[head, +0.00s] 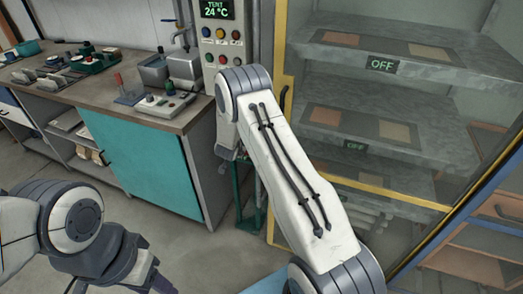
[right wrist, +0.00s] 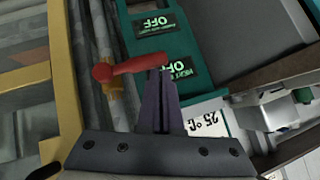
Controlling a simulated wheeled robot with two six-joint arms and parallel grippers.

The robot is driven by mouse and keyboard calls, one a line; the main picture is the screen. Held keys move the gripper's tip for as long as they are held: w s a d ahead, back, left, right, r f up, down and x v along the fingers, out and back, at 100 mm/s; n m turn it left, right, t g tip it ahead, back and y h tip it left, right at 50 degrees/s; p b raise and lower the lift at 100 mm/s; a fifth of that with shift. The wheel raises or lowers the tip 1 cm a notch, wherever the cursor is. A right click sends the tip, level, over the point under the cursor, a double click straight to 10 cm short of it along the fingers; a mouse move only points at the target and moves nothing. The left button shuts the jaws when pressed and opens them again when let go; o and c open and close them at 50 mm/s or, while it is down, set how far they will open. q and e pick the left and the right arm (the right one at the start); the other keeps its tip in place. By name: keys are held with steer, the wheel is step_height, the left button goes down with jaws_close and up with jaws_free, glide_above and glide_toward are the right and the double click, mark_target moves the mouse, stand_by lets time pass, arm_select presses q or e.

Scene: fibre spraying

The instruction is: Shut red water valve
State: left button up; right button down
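The red water valve shows in the right wrist view as a red lever (right wrist: 132,68) with a round knob at its left end, lying nearly crosswise in front of a pipe. My right gripper (right wrist: 163,75) has its dark fingers together, with their tips at the lever's right end. Whether they touch it I cannot tell. In the head view my right arm hides the valve and the right gripper. My left gripper (head: 150,282) is low at the left, away from the valve; its fingertips are not clear.
A green panel (right wrist: 190,75) with "OFF" labels sits beside the lever, and grey pipes (right wrist: 100,50) run behind it. In the head view a glass-fronted cabinet (head: 275,110) with a yellow frame stands right, and a workbench (head: 190,118) with a teal door stands left.

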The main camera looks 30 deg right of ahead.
steer(key=shift+f, duration=0.1)
stand_by(0.4)
steer(key=s+a+r+p, duration=0.1)
steer(key=s+a+r, duration=0.1)
steer(key=r, duration=0.3)
steer(key=s+a+r+p, duration=0.1)
steer(key=s+a+r, duration=0.1)
steer(key=r, duration=0.4)
steer(key=shift+s+a+r+p, duration=0.15)
steer(key=shift+s+a+p, duration=0.15)
steer(key=shift+a, duration=0.45)
